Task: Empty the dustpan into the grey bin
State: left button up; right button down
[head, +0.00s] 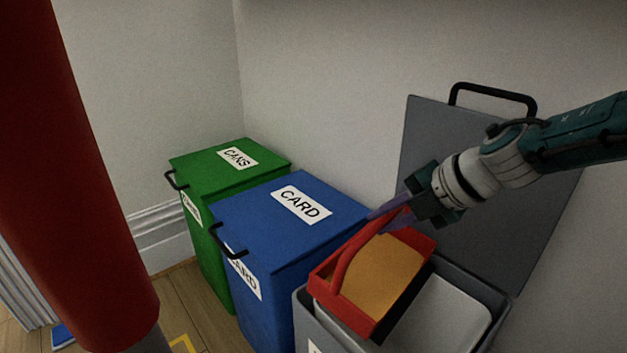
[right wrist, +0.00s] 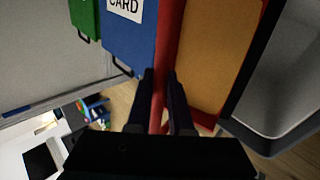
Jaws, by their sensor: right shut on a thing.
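The dustpan is red with a flat orange-tan face (head: 385,275). My right gripper (head: 386,217) is shut on its red bar, which runs between the fingers (right wrist: 163,95) in the right wrist view. The dustpan is tilted over the opening of the grey bin (head: 468,272). Whether any loose dirt lies on the dustpan cannot be told. The bin's grey lid (head: 430,150) stands open against the wall, with a black handle on top. A light grey liner (head: 440,320) shows inside the bin, partly hidden by the dustpan. My left gripper is not in view.
A blue bin (head: 275,225) marked CARD stands shut just left of the grey bin. A green bin (head: 215,170) marked CANS stands shut beyond it. The wall is close behind the bins. Some wooden floor (head: 210,300) shows at the lower left.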

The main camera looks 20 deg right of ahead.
jog(key=shift+s+d+r, duration=0.2)
jog(key=shift+s+r, duration=0.05)
jog(key=shift+r, duration=0.05)
jog(key=s+d+r+t+y+b, duration=0.1)
jog(key=s+d+t+y+b, duration=0.2)
jog(key=s+t+b, duration=0.1)
jog(key=shift+s+d+t, duration=0.2)
jog(key=shift+s+t, duration=0.3)
jog(key=shift+s, duration=0.35)
jog(key=shift+r, duration=0.1)
dwell(0.8)
dwell(0.4)
